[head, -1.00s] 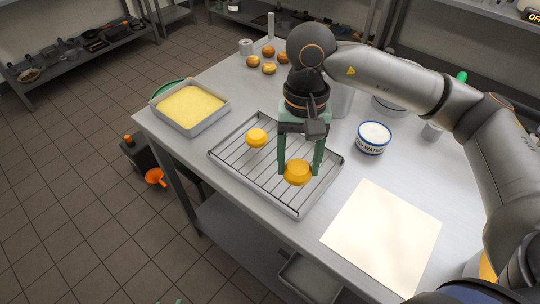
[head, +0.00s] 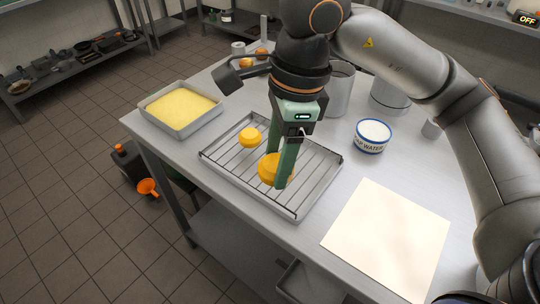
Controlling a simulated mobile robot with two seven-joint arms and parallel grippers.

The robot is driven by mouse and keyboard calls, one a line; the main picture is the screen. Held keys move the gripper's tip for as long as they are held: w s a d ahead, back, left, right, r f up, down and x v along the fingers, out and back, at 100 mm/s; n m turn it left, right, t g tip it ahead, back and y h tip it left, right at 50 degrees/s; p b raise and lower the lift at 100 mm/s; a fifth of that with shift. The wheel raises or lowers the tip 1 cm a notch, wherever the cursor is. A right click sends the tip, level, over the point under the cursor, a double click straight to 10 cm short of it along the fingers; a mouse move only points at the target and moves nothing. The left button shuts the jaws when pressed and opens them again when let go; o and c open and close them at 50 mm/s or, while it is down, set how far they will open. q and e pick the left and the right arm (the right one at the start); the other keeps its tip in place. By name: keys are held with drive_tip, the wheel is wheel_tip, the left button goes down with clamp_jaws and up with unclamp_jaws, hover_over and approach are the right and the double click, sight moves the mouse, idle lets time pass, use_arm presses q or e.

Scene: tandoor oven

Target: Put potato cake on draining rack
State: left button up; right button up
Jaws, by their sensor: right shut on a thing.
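My right gripper (head: 278,171) reaches down over the draining rack (head: 316,160), a wire rack in a metal tray. It is shut on an orange-yellow potato cake (head: 268,169), with a green finger in front of part of it. The held cake is at or just above the wires; I cannot tell whether it touches. Another potato cake (head: 250,137) lies on the rack, to the left and farther back. My left gripper is not in view.
A tray of yellow crumbs (head: 181,106) stands left of the rack. A white bowl marked water (head: 371,137) and a pale square sheet (head: 388,238) are to the right. Metal pots (head: 340,90) and several round items (head: 246,63) stand behind.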

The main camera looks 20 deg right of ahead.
drive_tip(key=shift+w+d+m, duration=0.1)
drive_tip(key=shift+m, duration=0.3)
drive_tip(key=w+d+f, duration=0.2)
drive_tip(key=w, duration=0.1)
drive_tip(key=w+d+f+p, duration=0.1)
drive_tip(key=w+d+f, duration=0.2)
drive_tip(key=w+d+f+p, duration=0.1)
drive_tip(key=w+d+f, duration=0.1)
drive_tip(key=w+f, duration=0.1)
drive_tip(key=shift+w+d+f, duration=0.15)
drive_tip(key=shift+w+d, duration=0.15)
drive_tip(key=shift+d, duration=0.05)
drive_tip(key=shift+w+d+f, duration=0.2)
drive_tip(key=shift+w+f, duration=0.1)
drive_tip(key=shift+f, duration=0.25)
wheel_tip(320, 180, down, 3)
drive_tip(key=shift+w+d+f+p, duration=0.1)
drive_tip(key=shift+w+d+p, duration=0.05)
drive_tip(key=shift+p, duration=0.35)
drive_tip(key=shift+f, duration=0.15)
